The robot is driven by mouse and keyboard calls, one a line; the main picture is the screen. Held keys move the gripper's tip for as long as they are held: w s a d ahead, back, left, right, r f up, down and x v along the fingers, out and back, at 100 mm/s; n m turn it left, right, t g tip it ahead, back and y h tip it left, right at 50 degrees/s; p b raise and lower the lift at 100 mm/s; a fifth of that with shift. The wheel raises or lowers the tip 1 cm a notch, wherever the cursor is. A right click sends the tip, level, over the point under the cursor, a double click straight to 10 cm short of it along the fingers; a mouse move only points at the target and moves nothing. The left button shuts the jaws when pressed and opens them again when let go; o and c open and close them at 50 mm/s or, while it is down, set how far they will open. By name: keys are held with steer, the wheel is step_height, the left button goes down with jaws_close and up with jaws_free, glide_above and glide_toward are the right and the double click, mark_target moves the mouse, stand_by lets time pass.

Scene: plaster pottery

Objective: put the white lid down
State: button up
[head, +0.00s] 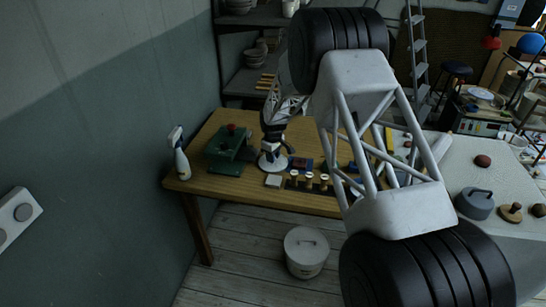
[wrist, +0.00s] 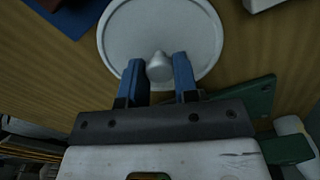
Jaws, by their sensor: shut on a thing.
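The white lid (wrist: 125,38) is a round disc with a raised rim and a small central knob. In the wrist view the two blue fingers of my gripper (wrist: 158,64) stand on either side of the knob and are shut on it. In the head view the lid (head: 267,165) is under my gripper (head: 273,152), over the wooden table (head: 205,184). I cannot tell whether its underside touches the tabletop. Part of the lid is hidden by the fingers.
A green box-like object (head: 222,163) stands just left of the lid, with a spray bottle (head: 181,160) farther left. Several small items, including cork-coloured pieces (head: 309,180), lie to the right. A white lidded bucket (head: 305,256) stands on the floor in front.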

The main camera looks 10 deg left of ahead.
steer(key=shift+f, duration=0.15)
steer(key=o, duration=0.9)
steer(key=shift+o, duration=0.2)
step_height(320, 180, up, 12)
steer(key=shift+r, duration=0.2)
stand_by(0.9)
